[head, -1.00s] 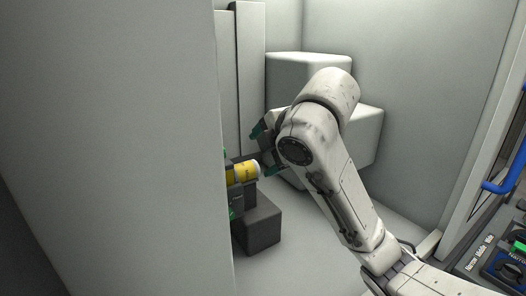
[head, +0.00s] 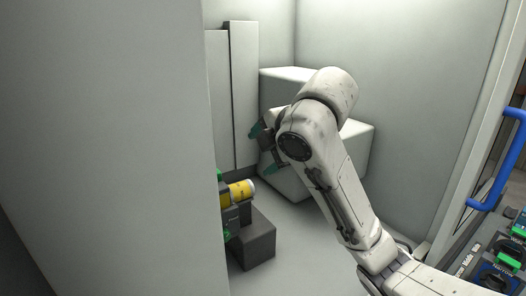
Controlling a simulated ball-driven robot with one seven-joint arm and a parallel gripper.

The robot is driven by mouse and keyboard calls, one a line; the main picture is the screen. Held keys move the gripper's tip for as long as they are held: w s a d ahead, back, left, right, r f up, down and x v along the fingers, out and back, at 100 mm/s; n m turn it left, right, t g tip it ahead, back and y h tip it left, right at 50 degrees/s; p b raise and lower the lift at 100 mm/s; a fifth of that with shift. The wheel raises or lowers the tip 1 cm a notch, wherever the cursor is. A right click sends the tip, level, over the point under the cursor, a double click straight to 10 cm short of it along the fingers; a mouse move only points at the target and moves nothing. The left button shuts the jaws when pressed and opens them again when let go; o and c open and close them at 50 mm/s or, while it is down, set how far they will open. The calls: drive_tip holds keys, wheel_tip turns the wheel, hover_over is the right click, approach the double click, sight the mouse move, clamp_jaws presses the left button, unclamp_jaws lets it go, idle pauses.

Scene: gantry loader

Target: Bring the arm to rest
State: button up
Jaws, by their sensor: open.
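My arm reaches from the lower right into the light grey enclosure, its elbow bent high in the middle of the head view. My gripper (head: 262,150) points left, with green-tipped fingers spread apart and nothing between them. The base of the gripper is partly hidden behind my arm. A yellow cylinder with a pale end (head: 241,190) lies on its side below and left of the gripper, apart from it. The cylinder's left end sits in a dark holder with green parts (head: 230,215), partly hidden by the wall.
A large grey wall (head: 110,150) fills the left. A dark block (head: 252,240) stands below the cylinder. Pale blocks (head: 350,150) stand behind my arm. A blue handle (head: 490,190) and a control panel with green knobs (head: 495,262) are at right. Bare floor (head: 300,240) shows between.

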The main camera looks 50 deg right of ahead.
drive_tip(key=r+p, duration=0.2)
drive_tip(key=r, duration=0.1)
drive_tip(key=shift+s+d+r+p, duration=0.1)
drive_tip(key=shift+d+r+p, duration=0.05)
drive_tip(key=shift+d+p, duration=0.2)
idle(0.4)
